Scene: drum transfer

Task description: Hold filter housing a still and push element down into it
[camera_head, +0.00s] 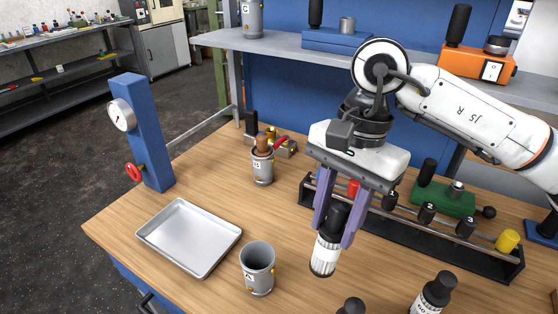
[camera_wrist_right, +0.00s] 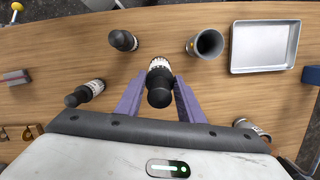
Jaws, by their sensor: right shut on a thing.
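Filter housing a (camera_head: 258,282) is a grey, open-topped cup with a label and small yellow parts, upright near the table's front. Its hollow inside looks empty in the right wrist view (camera_wrist_right: 208,43). My right gripper (camera_head: 335,232) is shut on the element (camera_head: 325,256), a white pleated cylinder with a black grip on top. The element also shows between the fingers in the right wrist view (camera_wrist_right: 160,65). It hangs roughly upright to the right of housing a, apart from it. I cannot tell whether its bottom touches the table. My left gripper is not in view.
A metal tray (camera_head: 190,238) lies left of housing a. Another housing (camera_head: 262,170) holding a brown piece stands behind. A black-topped bottle-like item (camera_head: 432,296) is at the front right. A dark rack (camera_head: 405,230) with knobs is behind my gripper. A blue post (camera_head: 148,135) carries a gauge.

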